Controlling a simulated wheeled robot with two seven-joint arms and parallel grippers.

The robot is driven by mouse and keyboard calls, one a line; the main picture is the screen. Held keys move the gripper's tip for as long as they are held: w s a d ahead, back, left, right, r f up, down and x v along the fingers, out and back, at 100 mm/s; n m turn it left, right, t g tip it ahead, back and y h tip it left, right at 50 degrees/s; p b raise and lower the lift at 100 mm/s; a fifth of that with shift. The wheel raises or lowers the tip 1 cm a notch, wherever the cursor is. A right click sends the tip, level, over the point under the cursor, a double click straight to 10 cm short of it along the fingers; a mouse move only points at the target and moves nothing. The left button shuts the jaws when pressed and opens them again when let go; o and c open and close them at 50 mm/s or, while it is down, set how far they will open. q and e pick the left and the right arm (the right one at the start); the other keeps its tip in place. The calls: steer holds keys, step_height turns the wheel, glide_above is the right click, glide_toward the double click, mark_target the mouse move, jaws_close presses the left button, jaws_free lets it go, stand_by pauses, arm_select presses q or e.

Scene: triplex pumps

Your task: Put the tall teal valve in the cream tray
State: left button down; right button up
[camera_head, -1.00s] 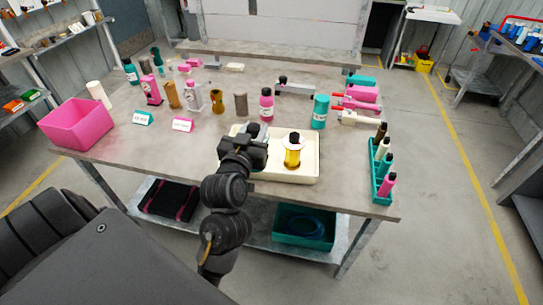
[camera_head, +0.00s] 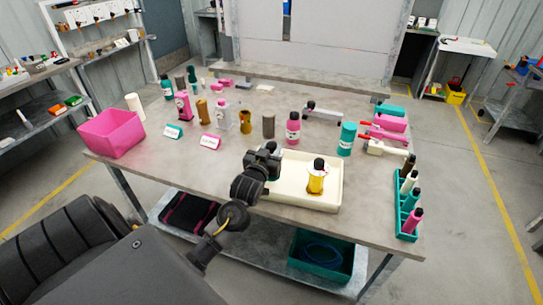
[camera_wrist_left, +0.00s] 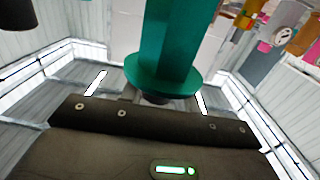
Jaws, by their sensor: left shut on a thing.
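The tall teal valve (camera_wrist_left: 172,45) fills the upper middle of the left wrist view, with a wide round flange near its lower end. My left gripper (camera_wrist_left: 165,98) is shut on it just below this flange. In the head view my left gripper (camera_head: 265,160) is over the left end of the cream tray (camera_head: 332,203). The wrist and gripper hide most of the held valve and the tray's left end there, so I cannot tell whether the valve touches the tray. A gold valve with a black top (camera_head: 316,180) stands in the tray. My right gripper is not in view.
A teal bottle (camera_head: 347,140) and a pink bottle (camera_head: 293,130) stand behind the tray. A teal rack (camera_head: 408,215) with several small bottles is at the right edge. A pink bin (camera_head: 112,135) is at the left end. The table's front left is clear.

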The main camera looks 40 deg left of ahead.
arm_select(q)
steer(key=shift+w+a, duration=0.1)
step_height(320, 180, down, 3)
steer(key=shift+w+a+p, duration=0.1)
steer(key=shift+w+p, duration=0.05)
steer(key=shift+p, duration=0.35)
steer(key=shift+f, duration=0.45)
steer(key=c, duration=1)
jaws_free()
steer(key=shift+c, duration=0.2)
steer(key=b+v, duration=0.2)
steer(key=v, duration=1)
